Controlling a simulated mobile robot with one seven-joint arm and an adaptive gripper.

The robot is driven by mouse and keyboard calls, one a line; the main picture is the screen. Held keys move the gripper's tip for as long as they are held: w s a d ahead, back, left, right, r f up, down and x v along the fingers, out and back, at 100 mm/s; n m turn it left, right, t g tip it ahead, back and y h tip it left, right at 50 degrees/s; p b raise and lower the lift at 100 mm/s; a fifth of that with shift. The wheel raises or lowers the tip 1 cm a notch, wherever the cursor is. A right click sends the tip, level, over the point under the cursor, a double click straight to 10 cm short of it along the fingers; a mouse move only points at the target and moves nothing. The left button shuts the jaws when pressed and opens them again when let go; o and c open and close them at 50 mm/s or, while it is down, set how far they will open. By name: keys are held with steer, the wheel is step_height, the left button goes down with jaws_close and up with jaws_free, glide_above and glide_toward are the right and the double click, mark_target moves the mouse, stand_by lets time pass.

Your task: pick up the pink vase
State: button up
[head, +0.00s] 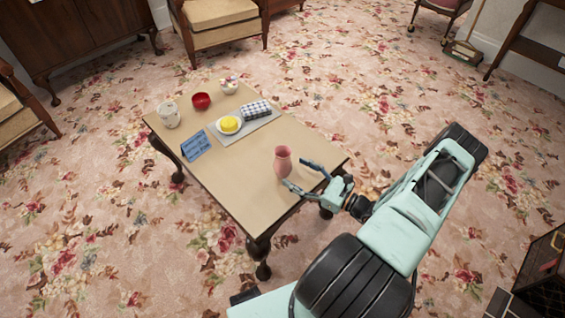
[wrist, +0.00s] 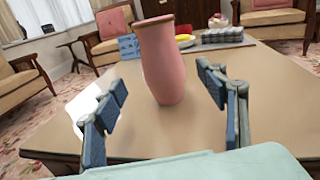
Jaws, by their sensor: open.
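The pink vase (head: 282,161) stands upright near the right corner of the table, in the head view. In the wrist view the vase (wrist: 162,62) is large and near the middle, with a brownish rim. My gripper (head: 296,173) is open, its blue-padded fingers low over the table beside the vase. In the wrist view one finger of my gripper (wrist: 160,92) shows on each side of the vase, with a gap on both sides. The vase appears just ahead of or between the fingertips; I cannot tell exactly how deep.
The table (head: 225,180) also bears a blue card (head: 195,146), a white jar (head: 169,114), a red bowl (head: 201,101), a yellow item (head: 229,124) on a plate, a checkered item (head: 257,110) and a small decorated cup (head: 229,85). The tabletop around the vase is clear.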

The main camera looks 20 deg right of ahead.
mark_target(283, 162)
steer(key=x, duration=0.6)
steer(key=shift+w+r+b, duration=0.25)
steer(key=shift+b, duration=0.1)
steer(key=c, duration=1.4)
steer(key=shift+r, duration=0.1)
steer(key=shift+c, duration=0.2)
